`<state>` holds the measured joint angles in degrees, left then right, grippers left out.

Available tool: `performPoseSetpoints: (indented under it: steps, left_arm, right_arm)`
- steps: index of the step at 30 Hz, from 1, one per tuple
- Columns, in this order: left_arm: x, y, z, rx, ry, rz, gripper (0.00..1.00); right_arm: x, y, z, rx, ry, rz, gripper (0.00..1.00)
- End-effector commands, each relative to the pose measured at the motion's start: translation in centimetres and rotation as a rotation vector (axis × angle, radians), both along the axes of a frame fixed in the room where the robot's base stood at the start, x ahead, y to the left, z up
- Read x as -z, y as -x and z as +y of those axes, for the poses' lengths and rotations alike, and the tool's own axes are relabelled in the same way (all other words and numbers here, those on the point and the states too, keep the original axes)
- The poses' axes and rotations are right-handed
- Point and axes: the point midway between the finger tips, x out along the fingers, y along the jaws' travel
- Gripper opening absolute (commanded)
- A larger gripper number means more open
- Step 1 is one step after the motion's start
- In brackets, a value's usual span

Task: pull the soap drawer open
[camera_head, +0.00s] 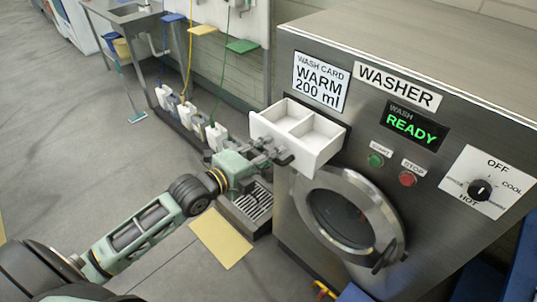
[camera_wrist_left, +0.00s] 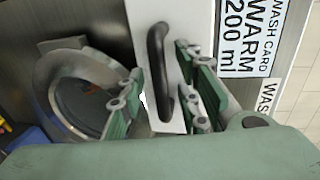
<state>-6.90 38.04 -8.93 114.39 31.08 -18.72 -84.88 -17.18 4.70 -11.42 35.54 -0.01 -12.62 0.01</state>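The white soap drawer (camera_head: 322,145) stands out from the front of the washer (camera_head: 350,90), with two compartments visible from above and both looking empty. Its front panel and dark bar handle (camera_wrist_left: 160,75) show in the left wrist view. My left gripper (camera_head: 273,153) is at the drawer's front. In the left wrist view its fingers (camera_wrist_left: 163,95) are apart, one on each side of the handle, with gaps showing between them and the bar. The head view partly hides the handle behind the fingers. My right gripper is in neither view.
The round washer door (camera_head: 349,220) is below the drawer. Start (camera_head: 376,160) and stop (camera_head: 407,179) buttons and a dial (camera_head: 480,189) are to the right. Several bottles (camera_head: 190,115) stand on a low rack at left.

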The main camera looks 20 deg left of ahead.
Motion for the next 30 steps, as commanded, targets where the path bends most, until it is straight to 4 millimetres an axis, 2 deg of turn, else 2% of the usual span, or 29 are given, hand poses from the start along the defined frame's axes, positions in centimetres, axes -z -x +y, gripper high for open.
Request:
performPoseSetpoints:
  steps: [6,10,24,30]
  left_arm:
    - [0.0,0.1,0.0,0.000,0.000,0.000,0.31]
    - [-0.1,0.9,0.3,0.000,0.000,0.002,0.31]
    - [-1.4,7.6,2.7,0.001,0.000,0.004,0.31]
    - [-1.9,9.7,3.5,0.000,0.000,0.004,0.31]
  right_arm:
    - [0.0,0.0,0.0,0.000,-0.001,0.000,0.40]
    - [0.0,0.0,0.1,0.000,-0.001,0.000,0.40]
    - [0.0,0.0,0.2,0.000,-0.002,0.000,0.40]
    - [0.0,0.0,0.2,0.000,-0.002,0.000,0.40]
